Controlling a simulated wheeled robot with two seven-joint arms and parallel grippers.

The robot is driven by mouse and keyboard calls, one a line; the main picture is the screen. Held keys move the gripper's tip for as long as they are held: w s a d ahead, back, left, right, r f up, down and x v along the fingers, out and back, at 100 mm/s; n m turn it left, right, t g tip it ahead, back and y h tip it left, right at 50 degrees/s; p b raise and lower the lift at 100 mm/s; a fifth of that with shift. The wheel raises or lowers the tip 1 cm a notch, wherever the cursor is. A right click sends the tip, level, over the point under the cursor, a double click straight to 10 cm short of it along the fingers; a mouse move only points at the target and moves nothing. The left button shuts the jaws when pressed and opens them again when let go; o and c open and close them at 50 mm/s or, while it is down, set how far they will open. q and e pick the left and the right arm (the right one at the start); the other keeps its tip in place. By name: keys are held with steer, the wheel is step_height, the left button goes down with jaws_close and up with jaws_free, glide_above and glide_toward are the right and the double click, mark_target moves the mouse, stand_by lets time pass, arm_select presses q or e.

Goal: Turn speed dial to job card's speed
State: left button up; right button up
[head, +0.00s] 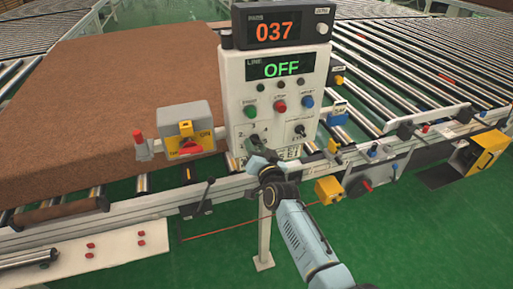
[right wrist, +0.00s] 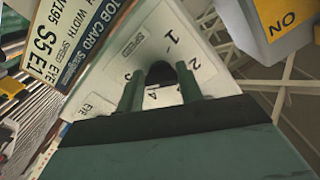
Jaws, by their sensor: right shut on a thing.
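The speed dial (right wrist: 162,72) is a black knob on the white panel plate, with SPEED and digits printed around it. 1 and 2 show clearly; its pointer is hidden. My right gripper (right wrist: 158,92) is shut on the knob, one finger on each side. In the head view the right gripper (head: 257,155) is at the lower left of the control panel (head: 235,95) and covers most of the dial. My left gripper is not in view.
The panel's displays read 037 (head: 274,32) and LINE OFF (head: 281,69). Green, red and blue buttons (head: 279,106) sit above the dial. A grey switch box (head: 186,116) with a red knob stands at left, beside the brown mattress (head: 110,85). Roller conveyors (head: 420,60) extend right.

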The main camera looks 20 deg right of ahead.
steer(key=o, duration=1)
steer(key=shift+s, duration=0.1)
steer(key=s, duration=1.3)
steer(key=shift+s+d, duration=0.15)
steer(key=shift+d, duration=0.1)
steer(key=s+a+f+n+g+b, duration=0.1)
steer(key=s+f+g+b, duration=0.3)
steer(key=f, duration=0.8)
steer(key=s+f+n+g+y, duration=0.15)
steer(key=s+f, duration=0.35)
steer(key=f, duration=0.7)
steer(key=s+a+f+n+g+b, duration=0.1)
steer(key=s+f+n+g+b, duration=0.3)
steer(key=f, duration=0.7)
steer(key=s+d+f+g+b, duration=0.1)
steer(key=s+d+f+g, duration=0.1)
steer(key=s+f, duration=0.5)
steer(key=s+d+f+n+g+h+b, duration=0.1)
steer(key=s+d+f+g, duration=0.2)
steer(key=s+f, duration=0.4)
steer(key=s+d+f+g+h+b, duration=0.1)
steer(key=s+f, duration=0.7)
steer(key=s, duration=1.1)
steer(key=shift+s+d+f+n+g, duration=0.15)
steer(key=shift+d+n+g, duration=0.2)
steer(key=shift+d+g, duration=0.7)
